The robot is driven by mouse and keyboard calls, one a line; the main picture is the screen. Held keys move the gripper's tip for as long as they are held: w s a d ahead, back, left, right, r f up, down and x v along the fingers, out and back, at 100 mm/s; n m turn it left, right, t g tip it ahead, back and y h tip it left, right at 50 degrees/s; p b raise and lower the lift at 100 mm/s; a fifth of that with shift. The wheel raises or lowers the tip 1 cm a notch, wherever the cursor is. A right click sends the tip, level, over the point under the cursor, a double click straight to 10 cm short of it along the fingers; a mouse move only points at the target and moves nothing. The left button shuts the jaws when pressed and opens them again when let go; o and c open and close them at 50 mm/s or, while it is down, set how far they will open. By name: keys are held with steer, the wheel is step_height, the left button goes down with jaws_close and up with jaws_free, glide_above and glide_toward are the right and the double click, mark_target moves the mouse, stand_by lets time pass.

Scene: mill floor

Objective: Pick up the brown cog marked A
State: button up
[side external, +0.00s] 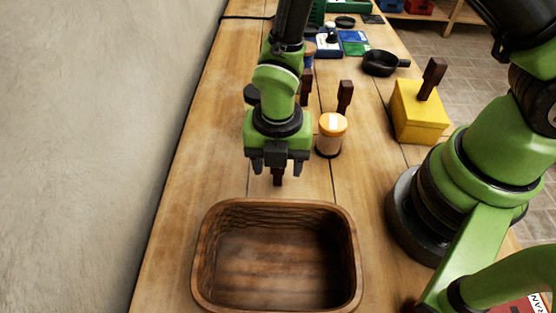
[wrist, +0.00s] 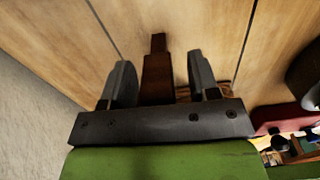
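My gripper (side external: 278,168) points down over the table, just behind a wooden bowl; its fingers are apart. A dark brown piece (side external: 278,179) with a narrow end shows between and below the fingers. In the wrist view the piece (wrist: 157,75) lies between the two fingers (wrist: 160,72), with a clear gap on the right and a narrower one on the left. It reaches past the fingertips. I see no teeth and no letter A on it, so I cannot tell whether it is the cog. Whether it touches the table is unclear.
The empty wooden bowl (side external: 204,262) stands in front. An orange-lidded jar (side external: 331,136) is close right of my gripper, with a similar brown piece (side external: 345,94) behind it. Another brown piece (side external: 432,77) is at a yellow box (side external: 417,115). A black pan (side external: 380,63) is farther back.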

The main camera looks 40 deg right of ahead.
steer(key=c, duration=0.9)
steer(key=shift+c, duration=0.3)
